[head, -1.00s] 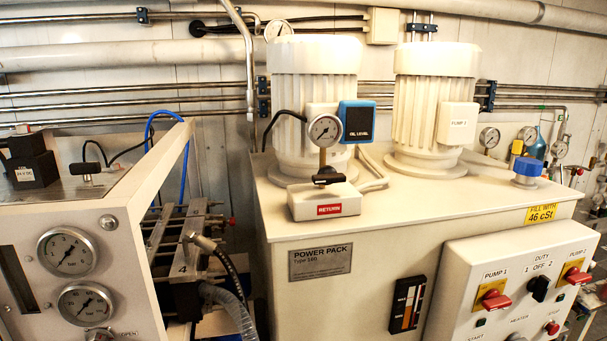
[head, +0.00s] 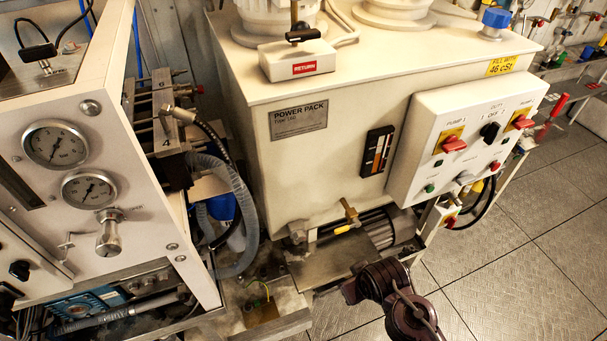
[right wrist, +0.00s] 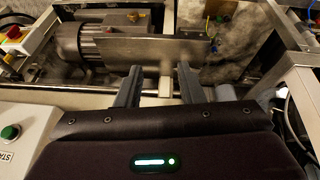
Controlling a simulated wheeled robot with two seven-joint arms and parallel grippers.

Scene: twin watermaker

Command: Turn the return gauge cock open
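The return gauge cock (head: 303,35) shows in the head view as a black crosswise handle on a brass stem. It stands above a pale block with a red RETURN label (head: 304,68), on top of the power pack (head: 350,75). The gauge dial above it is cut off by the top edge. My right gripper (right wrist: 160,88) shows in the right wrist view with its two fingers apart and nothing between them. My dark right arm is at the bottom of the head view, well below and right of the cock. My left gripper is not in view.
A switch box (head: 468,135) with red handles juts from the power pack's front. A gauge panel (head: 70,210) stands at left, with hoses (head: 245,205) in the gap. A motor (right wrist: 100,42) sits low beyond my right fingers. Tiled floor (head: 530,260) is clear at right.

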